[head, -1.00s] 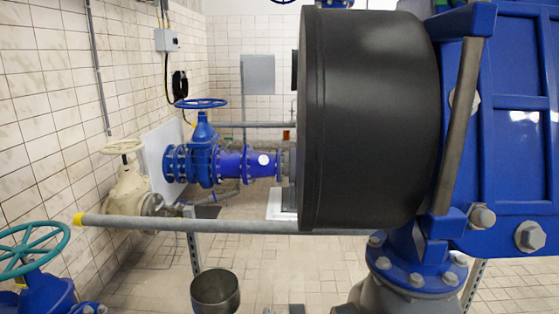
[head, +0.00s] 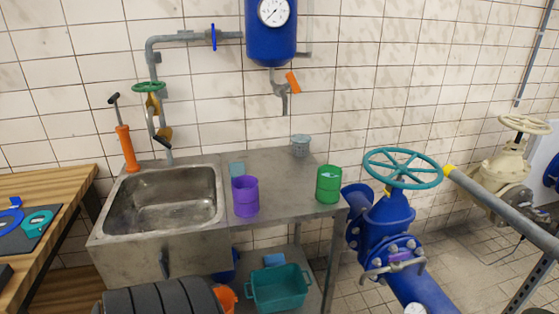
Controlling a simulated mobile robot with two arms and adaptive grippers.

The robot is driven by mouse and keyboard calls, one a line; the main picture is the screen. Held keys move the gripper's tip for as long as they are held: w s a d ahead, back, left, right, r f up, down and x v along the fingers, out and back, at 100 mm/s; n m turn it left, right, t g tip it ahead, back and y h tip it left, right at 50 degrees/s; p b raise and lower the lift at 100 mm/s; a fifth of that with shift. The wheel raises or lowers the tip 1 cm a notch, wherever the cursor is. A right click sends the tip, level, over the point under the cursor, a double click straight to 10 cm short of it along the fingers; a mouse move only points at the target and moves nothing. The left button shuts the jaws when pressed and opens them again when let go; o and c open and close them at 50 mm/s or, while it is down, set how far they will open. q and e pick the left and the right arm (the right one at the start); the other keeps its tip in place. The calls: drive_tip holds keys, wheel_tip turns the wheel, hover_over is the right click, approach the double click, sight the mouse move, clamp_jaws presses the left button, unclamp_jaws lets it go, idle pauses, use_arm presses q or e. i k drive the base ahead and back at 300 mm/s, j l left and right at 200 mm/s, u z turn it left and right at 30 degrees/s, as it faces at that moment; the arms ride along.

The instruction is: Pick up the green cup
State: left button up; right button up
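The green cup (head: 329,186) stands upright at the right end of the steel sink counter (head: 280,168) in the head view. A purple cup (head: 245,199) stands to its left, near the counter's front edge. Neither of my grippers shows in the head view, so their state is hidden.
The sink basin (head: 165,200) is left of the cups. A blue valve with a teal handwheel (head: 402,168) stands close right of the counter. A grey cup (head: 300,145) is at the counter's back. A teal basin (head: 279,288) sits below. A wooden table (head: 45,240) is at left.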

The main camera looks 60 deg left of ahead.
sight(329, 184)
drive_tip(key=u, duration=1.5)
drive_tip(key=i+j, duration=0.15)
drive_tip(key=j, duration=0.2)
drive_tip(key=i+j+z, duration=0.15)
drive_tip(key=j, duration=0.15)
drive_tip(key=i+j, duration=0.1)
drive_tip(key=j, duration=0.25)
drive_tip(key=z, duration=0.05)
